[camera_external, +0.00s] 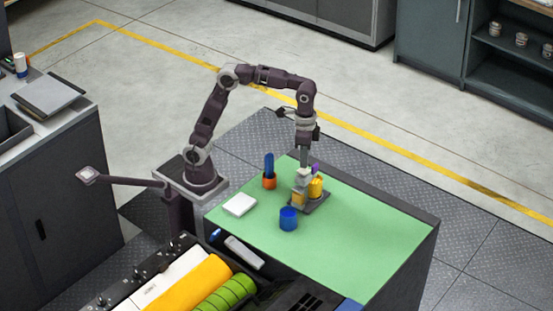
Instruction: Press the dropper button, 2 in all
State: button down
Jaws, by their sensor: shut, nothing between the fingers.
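The dropper unit (318,199) stands on the green table top, with a dark base, yellow parts, a pale top piece and a small purple part at its upper right. My gripper (304,167) points straight down over the pale top piece and is shut with nothing in it. Its tips are at or just above that piece; I cannot tell whether they touch it. The button itself is too small to make out and may be hidden under the fingers.
A blue cup (288,219) stands in front of the unit. An orange holder with a blue item (269,181) stands to its left, near a white flat block (240,205). The right part of the green table (370,240) is clear. Colored rolls (200,285) lie on a bench at the front.

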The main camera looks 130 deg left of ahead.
jog(key=shift+f, duration=1.3)
jog(key=shift+r, duration=1.35)
notch_tip(320, 180, up, 10)
